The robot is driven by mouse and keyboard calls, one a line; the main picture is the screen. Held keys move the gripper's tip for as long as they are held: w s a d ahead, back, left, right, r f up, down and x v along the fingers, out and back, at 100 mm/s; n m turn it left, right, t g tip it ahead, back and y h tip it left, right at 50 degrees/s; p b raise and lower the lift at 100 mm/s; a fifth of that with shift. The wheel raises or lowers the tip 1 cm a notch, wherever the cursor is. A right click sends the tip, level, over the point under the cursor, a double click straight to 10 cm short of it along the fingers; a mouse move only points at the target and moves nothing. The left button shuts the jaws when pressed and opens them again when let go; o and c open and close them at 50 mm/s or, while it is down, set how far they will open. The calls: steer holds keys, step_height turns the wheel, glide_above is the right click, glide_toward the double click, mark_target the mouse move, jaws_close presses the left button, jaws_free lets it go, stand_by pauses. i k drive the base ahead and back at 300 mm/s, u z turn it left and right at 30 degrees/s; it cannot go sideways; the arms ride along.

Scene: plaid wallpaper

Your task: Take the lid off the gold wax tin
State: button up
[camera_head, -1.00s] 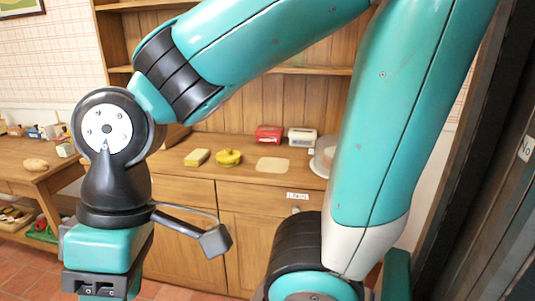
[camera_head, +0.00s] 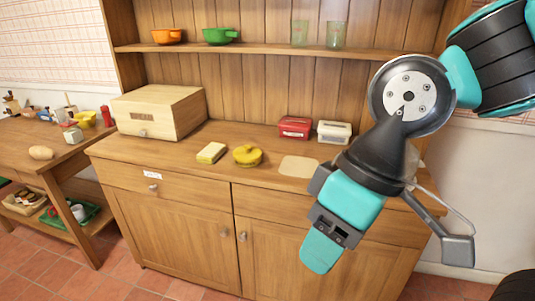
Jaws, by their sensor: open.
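A round yellow-gold tin (camera_head: 247,157) stands on the wooden sideboard top, with what looks like a lid with a raised middle in place on it. My gripper (camera_head: 322,251) is open, in front of the sideboard, to the right of the tin and lower than it in the picture. It points down and touches nothing that I can see.
A yellow block (camera_head: 211,153) lies just left of the tin. A bread box (camera_head: 160,112) stands behind left. A red box (camera_head: 295,127) and a white box (camera_head: 334,131) stand behind right. A pale mat (camera_head: 298,167) lies right of the tin. A shelf (camera_head: 260,49) runs above.

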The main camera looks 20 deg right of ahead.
mark_target(246, 153)
steer(key=k, duration=0.55)
steer(key=u, duration=0.7)
steer(key=i, duration=1.35)
steer(key=z, duration=0.6)
steer(key=i, duration=0.75)
steer(key=z, duration=0.6)
